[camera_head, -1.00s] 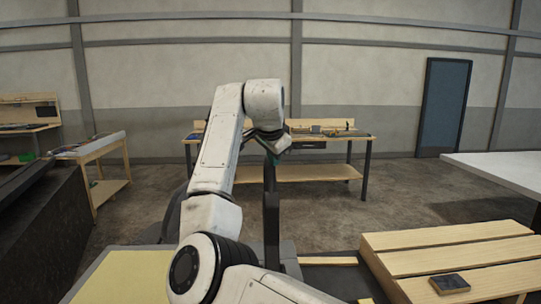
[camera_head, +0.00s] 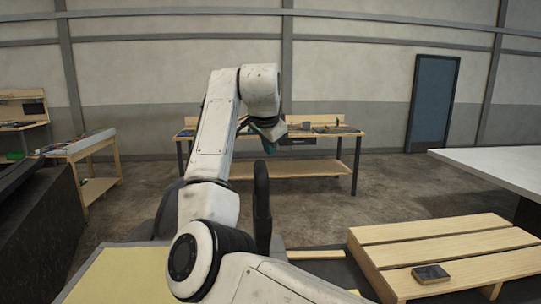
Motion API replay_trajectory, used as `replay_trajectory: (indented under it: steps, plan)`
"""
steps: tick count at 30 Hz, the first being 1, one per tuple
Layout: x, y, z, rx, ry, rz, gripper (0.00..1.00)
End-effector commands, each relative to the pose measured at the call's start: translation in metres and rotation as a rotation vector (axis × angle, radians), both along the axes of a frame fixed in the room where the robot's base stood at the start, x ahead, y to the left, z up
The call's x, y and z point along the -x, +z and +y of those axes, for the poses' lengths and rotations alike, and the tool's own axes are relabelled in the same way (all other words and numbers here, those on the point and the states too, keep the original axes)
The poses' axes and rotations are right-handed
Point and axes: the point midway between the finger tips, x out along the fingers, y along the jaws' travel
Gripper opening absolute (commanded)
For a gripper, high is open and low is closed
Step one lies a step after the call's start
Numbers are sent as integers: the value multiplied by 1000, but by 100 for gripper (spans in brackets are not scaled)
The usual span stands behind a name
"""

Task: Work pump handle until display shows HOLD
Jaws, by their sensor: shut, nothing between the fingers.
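My gripper (camera_head: 269,148) hangs at the end of my white arm, small and dark with a teal part, in front of the far workbench. Its fingers are hard to make out, but they are shut with nothing seen in them. A dark upright lever with a rounded top (camera_head: 262,205), which may be the pump handle, stands just below my gripper. I cannot tell whether the two touch. My arm hides much of what is around its base. No display with readable text shows.
A wooden pallet-like top (camera_head: 440,240) with a small dark device (camera_head: 430,273) on it is at right front. A white table (camera_head: 495,165) stands behind it. A far workbench (camera_head: 300,171) and a left-hand bench (camera_head: 85,148) stand beyond open floor (camera_head: 370,195).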

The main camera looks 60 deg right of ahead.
Motion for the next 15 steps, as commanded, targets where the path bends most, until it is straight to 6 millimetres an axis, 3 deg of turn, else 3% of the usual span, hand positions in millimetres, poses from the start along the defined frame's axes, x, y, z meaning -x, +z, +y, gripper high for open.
replay_trajectory:
  steps: [9, 15]
  plan:
    - [0, 52, 11, 4, 1, -4, 0]
    - [0, 70, 14, 3, 0, -3, 0]
